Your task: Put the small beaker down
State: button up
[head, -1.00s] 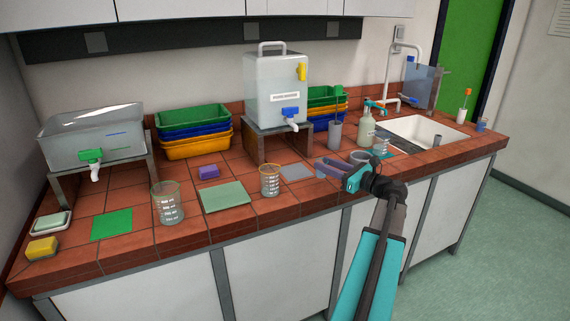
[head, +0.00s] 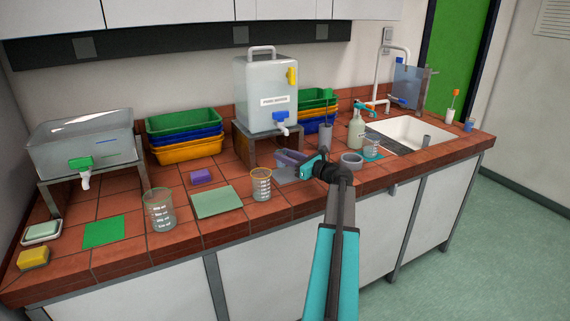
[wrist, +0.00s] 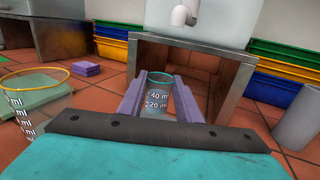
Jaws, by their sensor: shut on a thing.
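An orange-rimmed beaker (head: 260,187) stands just left of my gripper, and a larger beaker (head: 159,211) farther left. A green-grey mat (head: 216,203) lies bare.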

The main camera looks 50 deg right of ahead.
jog(key=shift+f, duration=0.15)
jog(key=shift+f, duration=1.6)
jog(key=shift+f, duration=0.15)
jog(key=o, duration=1.1)
jog(key=s+b, duration=0.1)
jog(key=s, duration=1.1)
